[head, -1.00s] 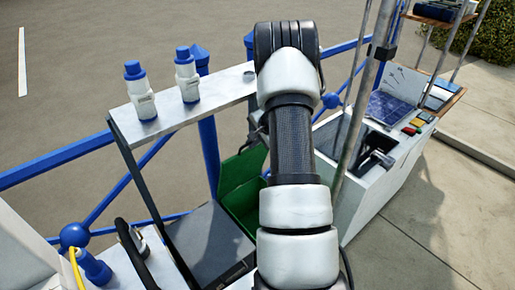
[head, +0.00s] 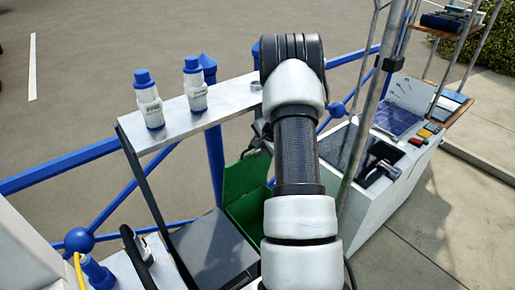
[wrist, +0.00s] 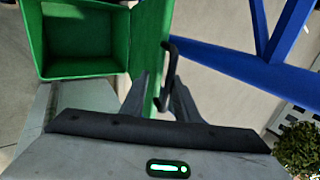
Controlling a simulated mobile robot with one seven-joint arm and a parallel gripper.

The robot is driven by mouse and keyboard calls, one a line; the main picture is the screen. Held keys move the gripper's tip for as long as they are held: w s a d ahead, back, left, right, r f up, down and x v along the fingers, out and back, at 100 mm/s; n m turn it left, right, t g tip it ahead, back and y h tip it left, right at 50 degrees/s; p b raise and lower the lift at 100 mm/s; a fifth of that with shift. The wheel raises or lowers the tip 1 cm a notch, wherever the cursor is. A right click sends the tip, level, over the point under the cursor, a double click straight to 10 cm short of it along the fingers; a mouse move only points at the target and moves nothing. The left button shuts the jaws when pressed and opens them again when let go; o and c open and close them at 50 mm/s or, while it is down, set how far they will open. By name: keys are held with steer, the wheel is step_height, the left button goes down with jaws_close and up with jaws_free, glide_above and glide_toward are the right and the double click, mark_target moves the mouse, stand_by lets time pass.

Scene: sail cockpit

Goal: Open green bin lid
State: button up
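The green bin (head: 245,215) stands behind the grey box, partly hidden by my arm. Its green lid (head: 245,176) stands raised, roughly upright. In the wrist view, the open inside of the bin (wrist: 85,50) shows at upper left and looks empty. The lid (wrist: 148,45) shows nearly edge-on beside it, with a dark handle (wrist: 168,75) on its outer side. My gripper (wrist: 160,95) has its fingers apart, with the lid edge and handle between them. I cannot tell whether either finger touches. In the head view my arm hides the gripper.
A white shelf (head: 182,118) carries two white bottles with blue caps. Blue rails (head: 65,167) run behind. A metal pole (head: 372,110) and a white console (head: 385,185) stand right of my arm. A grey box (head: 210,250) is in front of the bin.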

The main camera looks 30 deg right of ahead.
steer(key=a+v, duration=0.1)
steer(key=v, duration=1.6)
steer(key=shift+s+d+r+b, duration=0.2)
steer(key=shift+d+b, duration=0.15)
steer(key=shift+d, duration=0.15)
